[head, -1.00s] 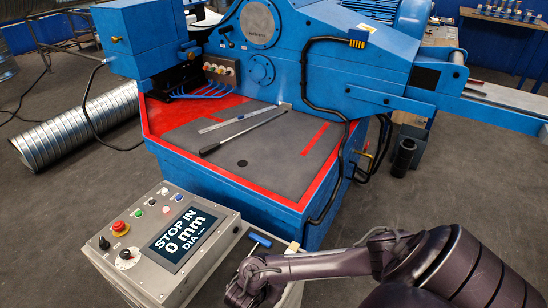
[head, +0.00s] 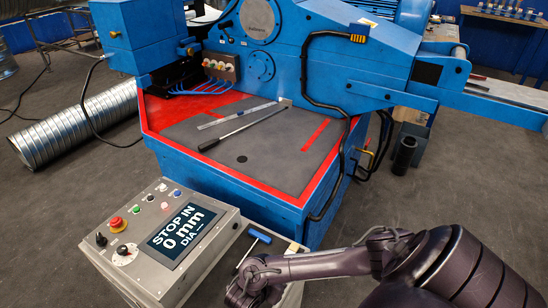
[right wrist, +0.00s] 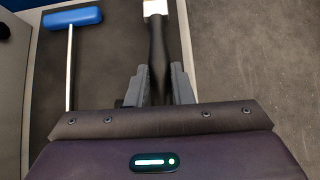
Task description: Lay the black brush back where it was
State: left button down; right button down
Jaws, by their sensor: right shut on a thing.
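The black brush (right wrist: 157,45) shows in the right wrist view with a dark handle and a pale bristle end at the top edge. My right gripper (right wrist: 158,82) is shut on its handle, with one grey finger on each side. In the head view my right gripper (head: 255,282) is low over the tray beside the control panel, and the pale brush end (head: 293,248) shows near the tray's right edge. I cannot tell whether the brush touches the tray. My left gripper is not in view.
A blue T-handled tool (right wrist: 72,18) lies in the dark tray (head: 232,258), left of the brush. The grey control panel (head: 165,240) stands to the left. The blue machine (head: 225,185) behind carries a ruler and a black-handled rod on its grey table.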

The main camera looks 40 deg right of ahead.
jog(key=shift+f+b, duration=0.35)
jog(key=shift+f, duration=0.1)
jog(key=c, duration=1.2)
grip_release()
jog(key=shift+r, duration=0.1)
